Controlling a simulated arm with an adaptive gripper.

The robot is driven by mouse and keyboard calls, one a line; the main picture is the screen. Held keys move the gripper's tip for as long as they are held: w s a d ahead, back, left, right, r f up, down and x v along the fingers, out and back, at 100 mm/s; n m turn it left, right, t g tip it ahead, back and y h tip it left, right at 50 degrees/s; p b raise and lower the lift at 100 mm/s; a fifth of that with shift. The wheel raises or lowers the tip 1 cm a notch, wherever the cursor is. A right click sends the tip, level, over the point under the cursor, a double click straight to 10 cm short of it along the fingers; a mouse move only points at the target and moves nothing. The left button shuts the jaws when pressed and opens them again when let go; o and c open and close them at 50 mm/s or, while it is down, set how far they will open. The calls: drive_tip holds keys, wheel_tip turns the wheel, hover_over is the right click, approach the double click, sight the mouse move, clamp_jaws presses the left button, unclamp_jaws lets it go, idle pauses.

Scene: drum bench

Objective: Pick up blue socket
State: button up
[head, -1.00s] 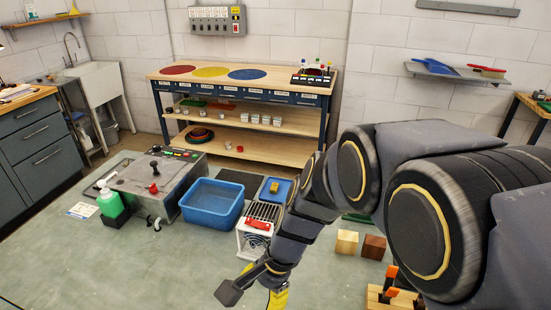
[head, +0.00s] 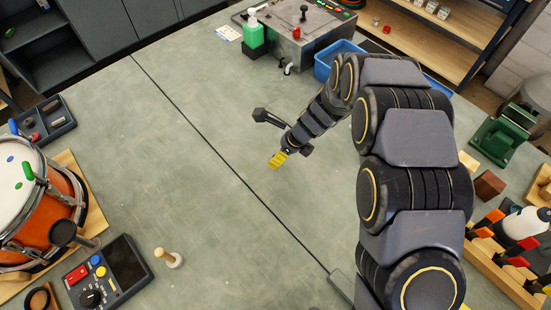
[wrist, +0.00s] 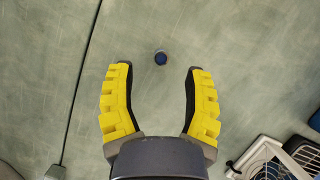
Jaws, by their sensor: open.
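A small round blue socket (wrist: 160,58) lies on the green-grey bench top (wrist: 225,40) in the wrist view. It shows just beyond and between the tips of my gripper (wrist: 158,68). The two yellow fingers are spread wide with nothing between them. In the head view my gripper (head: 277,160) points down over the middle of the bench, right of the dark seam. I cannot make out the blue socket in the head view.
An orange drum (head: 30,225), a control box (head: 105,275) and a wooden peg (head: 169,258) stand at the left. A blue bin (head: 328,62) and green bottle (head: 252,33) are at the far side. Bench around my gripper is clear.

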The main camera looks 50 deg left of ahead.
drive_tip(key=x, duration=0.4)
drive_tip(key=shift+f, duration=0.2)
clamp_jaws()
